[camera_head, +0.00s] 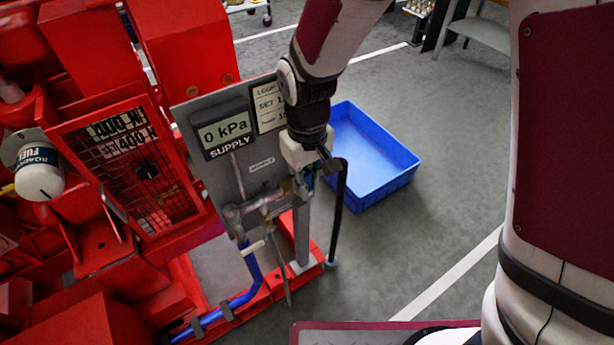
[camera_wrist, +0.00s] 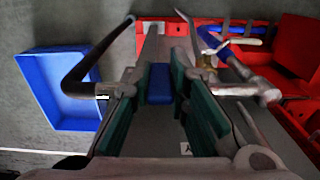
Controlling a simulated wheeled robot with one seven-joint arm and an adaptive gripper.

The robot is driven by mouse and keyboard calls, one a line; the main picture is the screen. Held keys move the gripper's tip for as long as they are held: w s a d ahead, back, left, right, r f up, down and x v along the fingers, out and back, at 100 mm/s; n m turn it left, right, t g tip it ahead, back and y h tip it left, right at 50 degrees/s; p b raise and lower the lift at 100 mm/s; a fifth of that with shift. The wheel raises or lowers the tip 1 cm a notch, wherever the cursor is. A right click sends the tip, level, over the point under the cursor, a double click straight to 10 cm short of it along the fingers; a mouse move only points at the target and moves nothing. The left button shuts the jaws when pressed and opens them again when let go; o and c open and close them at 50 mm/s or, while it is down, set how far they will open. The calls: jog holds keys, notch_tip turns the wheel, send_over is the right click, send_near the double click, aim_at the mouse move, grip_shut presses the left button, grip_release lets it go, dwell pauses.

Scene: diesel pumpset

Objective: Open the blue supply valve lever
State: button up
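The blue valve lever (camera_wrist: 160,84) shows in the wrist view between the green finger pads of my gripper (camera_wrist: 160,75). It lies close to both pads near their far ends; I cannot tell whether they press on it. In the head view my gripper (camera_head: 308,176) points down at the right edge of the grey panel, by the pipework. There only a small blue patch shows beside the fingers, and the gripper hides most of the lever. The supply display (camera_head: 225,133) on the panel reads 0 kPa.
A black bent bar (camera_head: 339,215) stands just right of my gripper and also shows in the wrist view (camera_wrist: 88,66). Metal pipe fittings (camera_head: 262,204) and a blue hose (camera_head: 253,272) lie left. A blue crate (camera_head: 397,188) is on the floor behind. Red machinery fills the left.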

grip_shut()
jog(key=w+d+f+g+y+b, duration=0.3)
jog(key=d+f+g+y+b, duration=0.2)
jog(key=g+y, duration=0.3)
jog(key=shift+w+d+y, duration=0.2)
jog(key=shift+w+y, duration=0.2)
jog(key=shift+y, duration=1.8)
jog(key=o, duration=0.8)
grip_release()
jog(key=shift+w+d, duration=0.1)
